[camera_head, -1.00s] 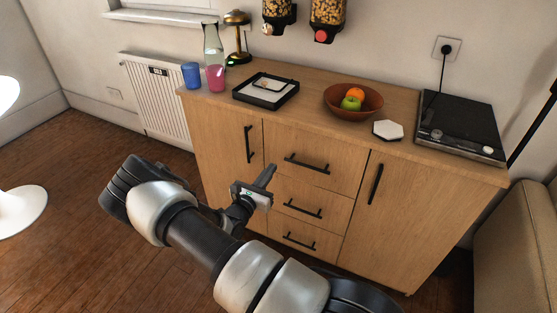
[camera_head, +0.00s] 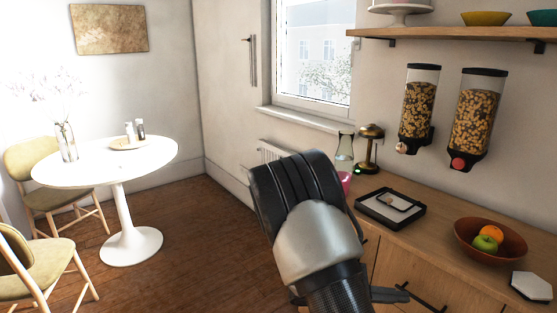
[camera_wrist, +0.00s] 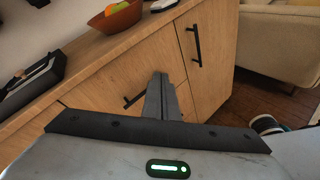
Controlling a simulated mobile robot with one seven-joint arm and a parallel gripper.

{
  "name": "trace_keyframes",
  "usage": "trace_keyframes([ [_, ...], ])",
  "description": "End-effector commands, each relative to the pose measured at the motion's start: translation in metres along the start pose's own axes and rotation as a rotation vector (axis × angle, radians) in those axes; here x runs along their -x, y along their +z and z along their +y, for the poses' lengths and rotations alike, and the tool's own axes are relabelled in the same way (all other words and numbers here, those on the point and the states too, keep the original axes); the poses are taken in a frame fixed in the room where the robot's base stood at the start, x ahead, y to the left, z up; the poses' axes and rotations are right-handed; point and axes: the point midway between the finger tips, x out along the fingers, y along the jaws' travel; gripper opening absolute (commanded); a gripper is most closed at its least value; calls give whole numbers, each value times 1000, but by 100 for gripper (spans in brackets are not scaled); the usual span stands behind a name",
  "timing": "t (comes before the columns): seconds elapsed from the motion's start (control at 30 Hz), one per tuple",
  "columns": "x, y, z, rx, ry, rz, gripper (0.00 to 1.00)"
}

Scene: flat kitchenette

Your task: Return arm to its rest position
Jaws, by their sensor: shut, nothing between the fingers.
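My gripper (camera_wrist: 160,97) is shut and empty in the wrist view, its fingers together in front of the cabinet's wooden fronts. In the head view my arm stands folded up in the lower middle, in front of the wooden cabinet (camera_head: 440,260). The gripper end (camera_head: 388,294) shows low there, beside the cabinet front and below its top. It looks apart from the cabinet, but the gap is hard to judge.
On the cabinet top are a black tray (camera_head: 391,208), a bowl of fruit (camera_head: 470,249), a white hexagonal piece (camera_head: 531,286) and a brass lamp (camera_head: 369,150). Two cereal dispensers (camera_head: 418,105) hang above. A white round table (camera_head: 75,171) with chairs stands left. The floor (camera_head: 200,235) between is clear.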

Motion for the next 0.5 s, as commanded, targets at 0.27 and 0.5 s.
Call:
trace_keyframes([
  [0.27, 51, 85, -35, -440, -400, 235, 0],
  [0.5, 114, 139, -60, -788, -662, 480, 0],
])
